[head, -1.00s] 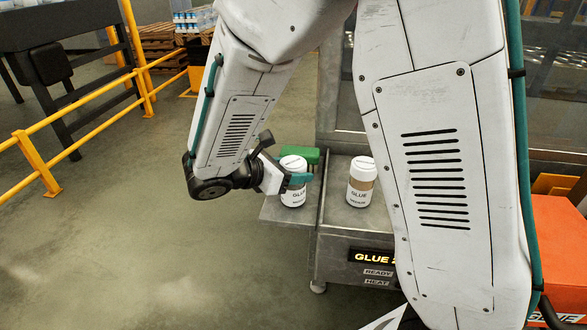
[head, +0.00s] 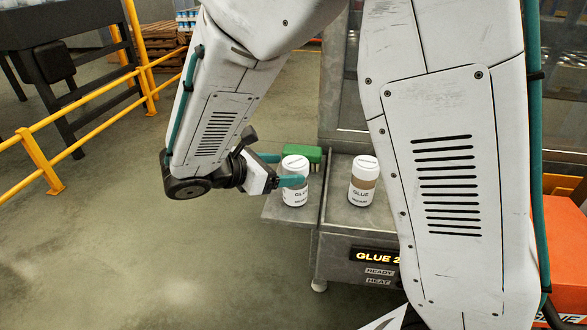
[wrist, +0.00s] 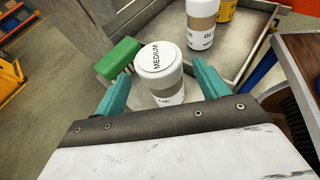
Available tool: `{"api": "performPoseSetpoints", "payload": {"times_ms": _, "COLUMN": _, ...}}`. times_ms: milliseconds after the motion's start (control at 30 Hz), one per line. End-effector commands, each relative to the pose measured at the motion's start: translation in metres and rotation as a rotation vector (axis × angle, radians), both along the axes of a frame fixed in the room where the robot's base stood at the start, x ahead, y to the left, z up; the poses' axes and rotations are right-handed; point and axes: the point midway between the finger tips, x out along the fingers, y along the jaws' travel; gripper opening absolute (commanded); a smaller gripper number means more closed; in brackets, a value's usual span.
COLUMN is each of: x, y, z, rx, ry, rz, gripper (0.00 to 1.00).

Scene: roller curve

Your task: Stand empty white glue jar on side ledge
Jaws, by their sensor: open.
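A white glue jar (head: 295,193) with a white lid stands upright on the grey side ledge (head: 270,209). In the wrist view this jar (wrist: 160,70) shows MEDIUM on its lid. My gripper (head: 291,170) is open, with one teal finger on each side of the jar. In the wrist view the open fingers (wrist: 160,86) leave a visible gap on both sides of it. A second white glue jar (head: 363,184) with a brown band stands upright in the metal tray (head: 345,215) to the right. It also shows in the wrist view (wrist: 202,25).
A green brush-like block (wrist: 119,57) lies on the ledge close behind the near jar; it also shows in the head view (head: 301,153). The tray's raised wall divides ledge from tray. A yellow railing (head: 45,165) stands far left, with open floor between.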

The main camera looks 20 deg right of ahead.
Motion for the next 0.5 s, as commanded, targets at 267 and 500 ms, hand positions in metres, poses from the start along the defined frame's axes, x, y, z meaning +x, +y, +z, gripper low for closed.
{"api": "performPoseSetpoints", "payload": {"times_ms": 267, "x": -0.01, "y": 0.052, "z": 0.021, "rx": 0.001, "ry": 0.0, "rz": 0.003, "gripper": 0.73}}
{"api": "performPoseSetpoints", "payload": {"times_ms": 500, "x": -0.014, "y": 0.07, "z": 0.029, "rx": 0.0, "ry": 0.001, "rz": 0.0, "gripper": 0.73}}
